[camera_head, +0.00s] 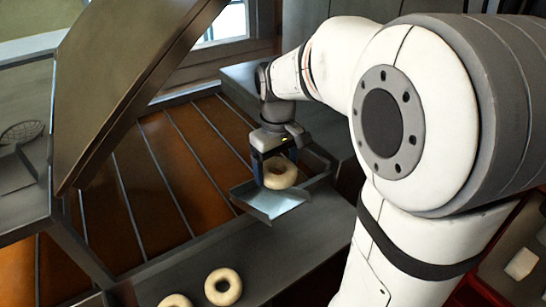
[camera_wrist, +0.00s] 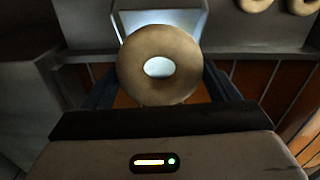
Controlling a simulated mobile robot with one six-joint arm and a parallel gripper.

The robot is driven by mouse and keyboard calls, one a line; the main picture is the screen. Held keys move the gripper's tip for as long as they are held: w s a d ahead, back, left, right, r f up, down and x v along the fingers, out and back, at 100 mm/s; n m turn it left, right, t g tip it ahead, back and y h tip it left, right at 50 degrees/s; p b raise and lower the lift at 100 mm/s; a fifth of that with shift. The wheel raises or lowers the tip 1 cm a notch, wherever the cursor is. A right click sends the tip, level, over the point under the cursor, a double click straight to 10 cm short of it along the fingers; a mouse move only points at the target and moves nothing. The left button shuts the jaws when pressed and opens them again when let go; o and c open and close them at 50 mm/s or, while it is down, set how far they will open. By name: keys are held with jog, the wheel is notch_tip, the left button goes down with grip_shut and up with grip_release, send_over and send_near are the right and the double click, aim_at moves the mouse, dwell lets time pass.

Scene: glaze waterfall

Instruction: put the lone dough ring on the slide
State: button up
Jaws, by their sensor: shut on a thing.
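A tan dough ring (camera_head: 280,172) is held between the fingers of my gripper (camera_head: 274,168). In the wrist view the dough ring (camera_wrist: 158,66) sits between the two dark fingers of my gripper (camera_wrist: 158,85), its hole showing pale metal behind. The slide, a pale metal chute (camera_head: 268,203), lies just below and in front of the held ring in the head view. In the wrist view the slide (camera_wrist: 190,20) shows behind the ring. I cannot tell whether the ring touches the slide.
Other dough rings (camera_head: 223,286) lie on the grey counter (camera_head: 200,262) at the front; two show in the wrist view (camera_wrist: 255,4). An orange-brown vat with metal dividers (camera_head: 185,165) lies left, under a large tilted lid (camera_head: 125,80). A red crate (camera_head: 515,255) stands right.

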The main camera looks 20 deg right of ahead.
jog(key=shift+s+f+b, duration=0.15)
jog(key=shift+f+b, duration=2.15)
jog(key=shift+f, duration=0.9)
jog(key=o, duration=0.9)
jog(key=shift+r, duration=0.15)
notch_tip(320, 180, up, 8)
jog(key=shift+f+b, duration=0.2)
jog(key=shift+b, duration=0.2)
jog(key=s+f+m+t, duration=0.1)
jog(key=s+f+m, duration=0.1)
jog(key=s, duration=0.4)
jog(key=s+f+m+t, duration=0.2)
jog(key=s+f, duration=0.1)
jog(key=s, duration=0.4)
jog(key=shift+s+a+f, duration=0.25)
jog(key=shift+f, duration=0.1)
jog(key=shift+s+f, duration=0.3)
jog(key=shift+f, duration=0.05)
jog(key=shift+c, duration=0.2)
